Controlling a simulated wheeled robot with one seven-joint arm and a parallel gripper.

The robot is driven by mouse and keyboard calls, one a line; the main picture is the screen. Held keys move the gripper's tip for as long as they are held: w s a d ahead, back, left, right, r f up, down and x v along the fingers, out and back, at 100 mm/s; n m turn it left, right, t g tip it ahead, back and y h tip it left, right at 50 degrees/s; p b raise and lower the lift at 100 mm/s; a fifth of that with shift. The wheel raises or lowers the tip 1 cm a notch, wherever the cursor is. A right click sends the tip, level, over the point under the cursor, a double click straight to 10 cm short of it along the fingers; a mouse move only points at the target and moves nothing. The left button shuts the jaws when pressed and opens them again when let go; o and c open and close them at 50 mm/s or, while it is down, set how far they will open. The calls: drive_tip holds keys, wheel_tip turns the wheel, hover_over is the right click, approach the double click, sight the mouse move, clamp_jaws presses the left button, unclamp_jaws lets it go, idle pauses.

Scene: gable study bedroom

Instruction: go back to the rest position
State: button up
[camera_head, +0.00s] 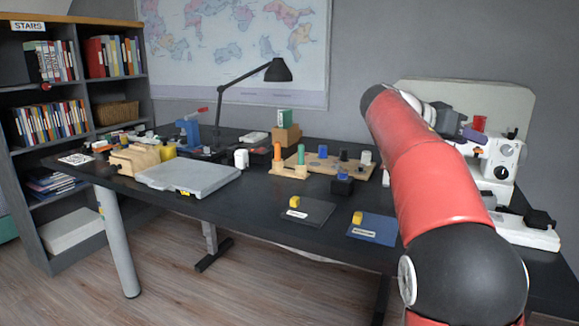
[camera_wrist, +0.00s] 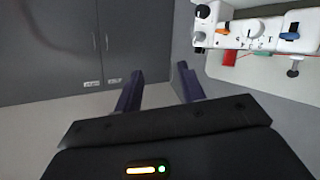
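My gripper (camera_wrist: 158,88) is open, its two dark fingers apart with nothing between them. In the wrist view, a grey floor or wall surface and dark cabinet doors show beyond the fingers. In the head view my red arm reaches toward the back right of the desk. My gripper there is mostly hidden behind the arm, near the white machine (camera_head: 498,165). The white machine also shows at the upper right of the wrist view (camera_wrist: 262,34), apart from the fingers.
The dark desk (camera_head: 260,215) holds a grey case (camera_head: 188,176), a wooden board (camera_head: 325,166) with pegs, a dark mat (camera_head: 305,212) and a blue mat (camera_head: 371,227), each with a yellow block. A black lamp (camera_head: 278,71) stands behind. A bookshelf (camera_head: 60,120) is at left.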

drive_tip(key=s+a+f+n+t+y, duration=0.1)
drive_tip(key=s+a+f+n+y, duration=0.3)
drive_tip(key=s+f, duration=0.5)
drive_tip(key=s+a+f+n+t+y, duration=0.1)
drive_tip(key=s+a+f+n+y, duration=0.3)
drive_tip(key=s+a+f, duration=0.5)
drive_tip(key=s+a+f+n+t+y, duration=0.1)
drive_tip(key=s+a+f+n+y, duration=0.4)
drive_tip(key=s+f, duration=0.4)
drive_tip(key=s+a+y, duration=0.1)
drive_tip(key=s+a, duration=0.1)
drive_tip(key=s, duration=0.1)
drive_tip(key=shift+a+f+t, duration=0.25)
drive_tip(key=shift+f+t, duration=0.05)
drive_tip(key=shift+f, duration=0.1)
